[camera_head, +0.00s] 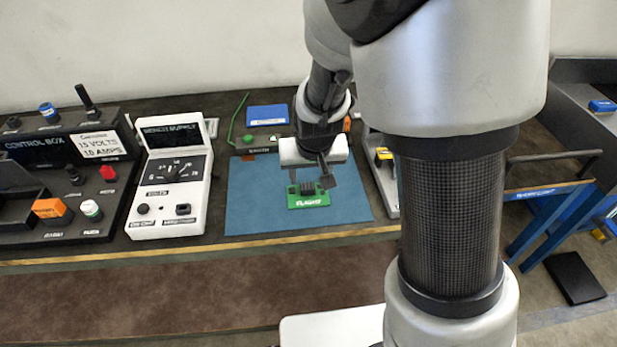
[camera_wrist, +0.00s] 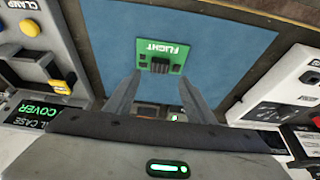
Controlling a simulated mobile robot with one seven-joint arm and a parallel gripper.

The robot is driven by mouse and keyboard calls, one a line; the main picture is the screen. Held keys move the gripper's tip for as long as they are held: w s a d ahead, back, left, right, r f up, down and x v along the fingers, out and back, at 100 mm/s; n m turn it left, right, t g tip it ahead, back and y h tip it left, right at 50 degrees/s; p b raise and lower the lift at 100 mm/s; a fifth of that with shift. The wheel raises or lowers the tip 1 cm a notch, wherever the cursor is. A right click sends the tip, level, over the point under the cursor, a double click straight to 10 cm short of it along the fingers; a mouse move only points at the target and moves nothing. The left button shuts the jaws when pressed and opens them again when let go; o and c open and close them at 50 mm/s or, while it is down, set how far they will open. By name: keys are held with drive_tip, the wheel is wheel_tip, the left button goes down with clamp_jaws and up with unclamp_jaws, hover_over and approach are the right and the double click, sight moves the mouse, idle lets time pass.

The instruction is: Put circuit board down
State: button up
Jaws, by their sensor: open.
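The circuit board (camera_head: 309,200) is a small green board with the white word FLIGHT and a dark ribbed block. It lies on the blue mat (camera_head: 255,210), near the mat's front middle. My gripper (camera_head: 311,182) is over the mat at the board's back edge. In the wrist view the board (camera_wrist: 160,50) lies just beyond the fingertips, face up on the mat (camera_wrist: 225,55). My gripper (camera_wrist: 160,85) is open, with its two fingers apart and nothing between them. Whether a fingertip touches the board I cannot tell.
A white bench supply (camera_head: 170,185) and a black control box (camera_head: 75,175) stand left of the mat. A grey device with a yellow knob (camera_head: 383,155) stands to the right. A blue box (camera_head: 267,115) lies behind. The mat around the board is clear.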

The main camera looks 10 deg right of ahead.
drive_tip(key=s+d+r, duration=0.3)
drive_tip(key=s+r, duration=0.7)
drive_tip(key=r, duration=0.1)
drive_tip(key=s+d+r+t, duration=0.1)
drive_tip(key=s+d+r, duration=0.3)
drive_tip(key=s+r, duration=0.6)
drive_tip(key=shift+r+p, duration=0.4)
drive_tip(key=shift+p, duration=0.05)
drive_tip(key=shift+s, duration=0.1)
drive_tip(key=shift+c, duration=0.2)
